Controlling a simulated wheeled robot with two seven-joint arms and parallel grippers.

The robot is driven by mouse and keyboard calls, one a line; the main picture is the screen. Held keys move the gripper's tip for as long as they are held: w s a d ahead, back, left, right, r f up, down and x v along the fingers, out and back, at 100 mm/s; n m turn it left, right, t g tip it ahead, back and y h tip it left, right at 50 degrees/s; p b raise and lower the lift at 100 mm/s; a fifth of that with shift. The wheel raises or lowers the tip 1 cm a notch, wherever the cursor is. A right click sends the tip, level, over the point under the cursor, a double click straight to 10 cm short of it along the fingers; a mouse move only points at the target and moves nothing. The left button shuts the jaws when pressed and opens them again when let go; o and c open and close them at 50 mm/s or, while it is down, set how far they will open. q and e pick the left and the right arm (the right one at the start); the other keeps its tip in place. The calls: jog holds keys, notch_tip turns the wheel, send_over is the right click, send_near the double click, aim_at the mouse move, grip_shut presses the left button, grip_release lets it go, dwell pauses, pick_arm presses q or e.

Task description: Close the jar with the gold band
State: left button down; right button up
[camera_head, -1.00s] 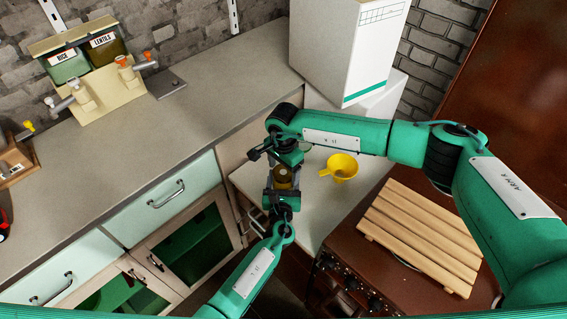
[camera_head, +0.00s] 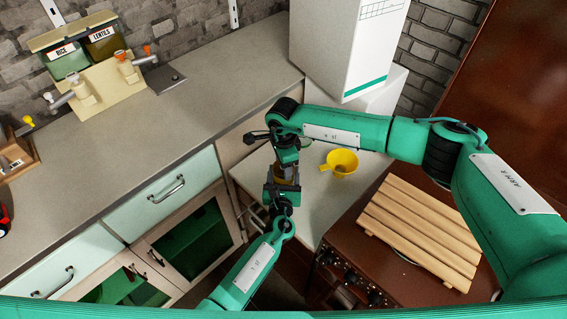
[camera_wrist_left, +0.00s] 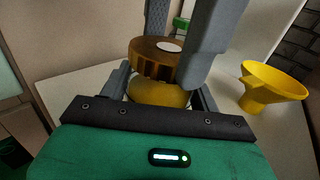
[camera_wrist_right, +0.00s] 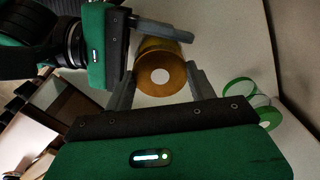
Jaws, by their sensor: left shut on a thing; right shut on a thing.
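The jar (camera_wrist_left: 160,92) has a yellowish body between the fingers of my left gripper (camera_head: 284,186), which is shut on it. A brown, ridged lid (camera_wrist_left: 153,58) with a white disc on top sits directly over the jar. My right gripper (camera_head: 286,166) is shut on the lid from above. The right wrist view shows the round lid (camera_wrist_right: 162,76) between my right fingers, with the left gripper (camera_wrist_right: 158,42) beyond it. Lid and jar look lined up and very close. I cannot tell whether the lid is fully seated. My fingers hide the gold band.
A yellow funnel (camera_head: 341,164) stands on the pale counter (camera_head: 325,205), right of the grippers. Green-rimmed clear items (camera_wrist_right: 240,92) show in the right wrist view. A slatted wooden board (camera_head: 421,236) lies on the brown stove. A white box (camera_head: 345,45) stands behind.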

pick_arm(q)
jog(key=shift+a, duration=0.1)
pick_arm(e)
jog(key=m, duration=0.9)
jog(key=shift+m, duration=0.3)
jog(key=o, duration=1.1)
jog(key=shift+r, duration=2.2)
jog(key=shift+c, duration=0.3)
